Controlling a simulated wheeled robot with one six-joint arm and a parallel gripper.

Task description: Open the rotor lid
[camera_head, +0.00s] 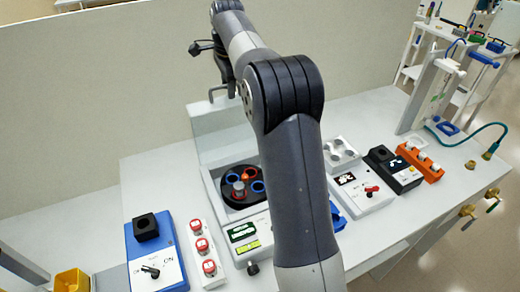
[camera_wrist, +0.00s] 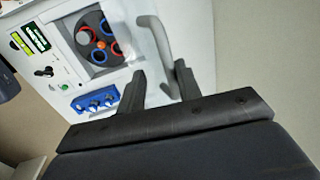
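The centrifuge's rotor (camera_head: 243,186) is a dark disc with blue and orange rings, uncovered in its recess. It also shows in the wrist view (camera_wrist: 99,37). The white lid (camera_head: 216,123) stands raised behind the rotor, with a grey bar handle (camera_head: 221,92) at its top edge. In the wrist view the handle (camera_wrist: 160,45) runs down towards the space between the fingertips. My gripper (camera_wrist: 160,74) is open, its two fingers apart and close to the handle. I cannot tell whether they touch it. In the head view my arm hides part of the centrifuge.
A blue switch box (camera_head: 157,255) and a white strip with red-capped vials (camera_head: 203,250) stand left of the centrifuge. A white device with a red knob (camera_head: 362,190), a black box (camera_head: 392,170) and an orange rack (camera_head: 421,162) stand right. A wall (camera_head: 100,90) rises behind.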

